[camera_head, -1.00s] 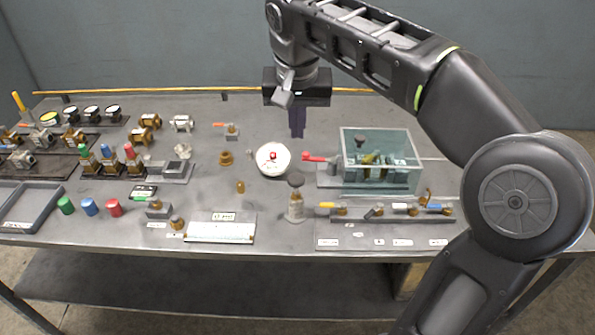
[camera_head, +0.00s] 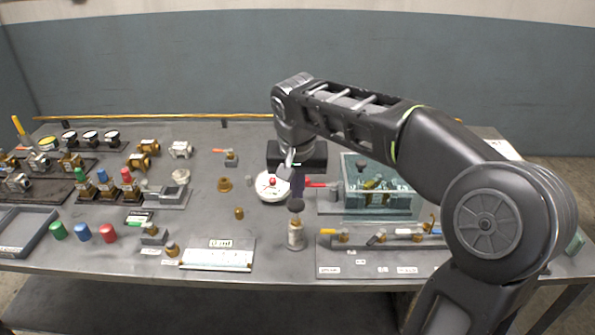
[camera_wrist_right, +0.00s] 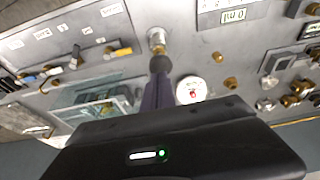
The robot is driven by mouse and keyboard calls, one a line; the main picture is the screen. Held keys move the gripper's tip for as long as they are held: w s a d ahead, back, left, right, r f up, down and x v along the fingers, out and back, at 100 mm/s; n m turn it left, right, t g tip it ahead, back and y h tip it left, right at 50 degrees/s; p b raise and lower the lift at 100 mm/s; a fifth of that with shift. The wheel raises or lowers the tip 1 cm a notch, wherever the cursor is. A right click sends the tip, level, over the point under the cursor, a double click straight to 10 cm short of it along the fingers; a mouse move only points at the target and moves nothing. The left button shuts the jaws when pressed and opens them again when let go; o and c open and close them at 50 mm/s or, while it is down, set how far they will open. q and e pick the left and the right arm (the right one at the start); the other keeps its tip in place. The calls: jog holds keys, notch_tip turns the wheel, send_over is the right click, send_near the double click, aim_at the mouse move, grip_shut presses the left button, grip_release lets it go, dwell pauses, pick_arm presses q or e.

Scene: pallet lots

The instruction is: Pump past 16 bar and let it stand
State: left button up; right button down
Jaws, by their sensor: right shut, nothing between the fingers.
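A small upright cylinder (camera_head: 295,236) with a black round knob (camera_head: 295,206) stands at the table's front middle; it looks like the pump. My right gripper (camera_head: 297,194) is shut and empty, its purple fingers pointing down just above the knob. In the right wrist view the fingers (camera_wrist_right: 159,78) end at the black knob (camera_wrist_right: 160,63); I cannot tell whether they touch it. A round white dial (camera_head: 270,190) with a red centre lies just behind and left of the cylinder. My left gripper is not in view.
A clear teal box (camera_head: 345,205) with brass fittings stands right of the cylinder, a red lever (camera_head: 318,184) at its left side. A row of coloured-handled valves (camera_head: 402,233) lies front right. Several fittings, coloured caps and a grey tray (camera_head: 40,235) fill the left.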

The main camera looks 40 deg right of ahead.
aim_at(298, 205)
jog(key=shift+f, duration=0.9)
